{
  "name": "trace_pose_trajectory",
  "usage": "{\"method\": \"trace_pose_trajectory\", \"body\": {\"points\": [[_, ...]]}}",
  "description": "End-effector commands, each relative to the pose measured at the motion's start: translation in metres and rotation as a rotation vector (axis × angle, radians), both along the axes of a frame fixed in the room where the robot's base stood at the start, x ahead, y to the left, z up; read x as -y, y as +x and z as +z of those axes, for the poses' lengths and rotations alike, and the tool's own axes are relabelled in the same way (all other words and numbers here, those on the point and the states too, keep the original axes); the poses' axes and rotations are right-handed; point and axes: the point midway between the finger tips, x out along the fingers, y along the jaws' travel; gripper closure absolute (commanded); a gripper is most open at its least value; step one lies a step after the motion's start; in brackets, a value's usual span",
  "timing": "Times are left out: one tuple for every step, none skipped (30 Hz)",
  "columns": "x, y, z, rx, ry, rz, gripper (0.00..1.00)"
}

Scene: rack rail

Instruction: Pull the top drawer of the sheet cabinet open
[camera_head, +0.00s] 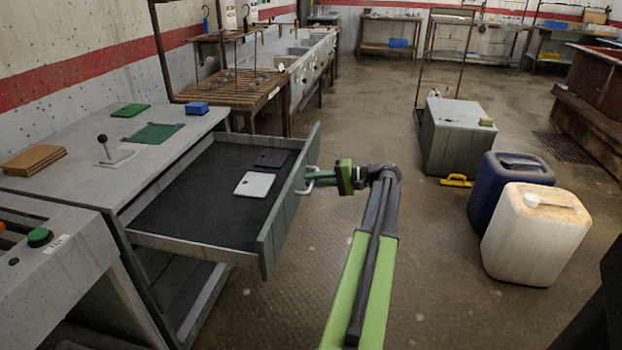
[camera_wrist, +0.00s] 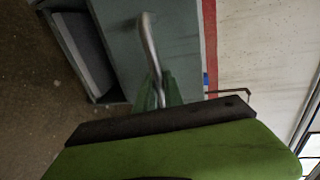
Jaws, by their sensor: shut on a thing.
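The sheet cabinet (camera_head: 92,172) stands at the left in the head view, with a grey worktop. Its top drawer (camera_head: 200,247) is pulled well out, and its dark floor shows. A white sheet (camera_head: 255,184) and a dark sheet (camera_head: 271,158) lie inside. My gripper (camera_head: 318,174) is shut on the drawer's metal handle (camera_head: 308,187), at the outer side of the drawer front. In the wrist view the handle (camera_wrist: 151,45) runs down between the green fingers (camera_wrist: 160,95), and the drawer front (camera_wrist: 120,30) lies behind it. The fingertips are small in the head view.
On the cabinet top lie a green mat (camera_head: 153,133), a blue box (camera_head: 194,108) and a brown stack (camera_head: 33,160). A blue canister (camera_head: 490,200), a white canister (camera_head: 535,240) and a grey box cabinet (camera_head: 455,145) stand on the right. Bare floor lies between.

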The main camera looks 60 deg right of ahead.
Motion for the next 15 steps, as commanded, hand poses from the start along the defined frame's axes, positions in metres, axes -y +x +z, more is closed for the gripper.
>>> {"method": "trace_pose_trajectory", "body": {"points": [[0.001,-0.0002,0.0002,0.001,0.0,-0.003,1.0],[0.0007,-0.0002,0.0002,0.001,0.0,-0.002,1.0],[0.0006,-0.0001,0.0003,0.001,-0.001,-0.002,1.0],[0.0005,-0.0001,0.0004,0.001,-0.001,-0.002,1.0],[0.0003,0.0,0.0003,0.001,-0.001,-0.002,1.0],[0.0001,0.0002,0.0004,0.001,-0.001,-0.002,1.0],[0.0,0.0004,0.0004,0.001,-0.001,-0.002,1.0],[0.0,0.0005,0.0004,0.001,-0.001,-0.002,1.0],[-0.0002,0.0007,0.0005,0.002,0.0,-0.001,1.0],[-0.0002,0.0009,0.0004,0.002,-0.001,-0.002,1.0],[-0.0002,0.001,0.0005,0.002,0.0,-0.001,1.0],[-0.0002,0.0011,0.0005,0.002,0.0,-0.001,1.0],[-0.0003,0.0012,0.0005,0.002,0.0,-0.001,0.86],[-0.0004,0.0013,0.0005,0.002,0.0,-0.001,0.82],[-0.0006,0.0013,0.0005,0.002,0.0,-0.001,0.77]]}}
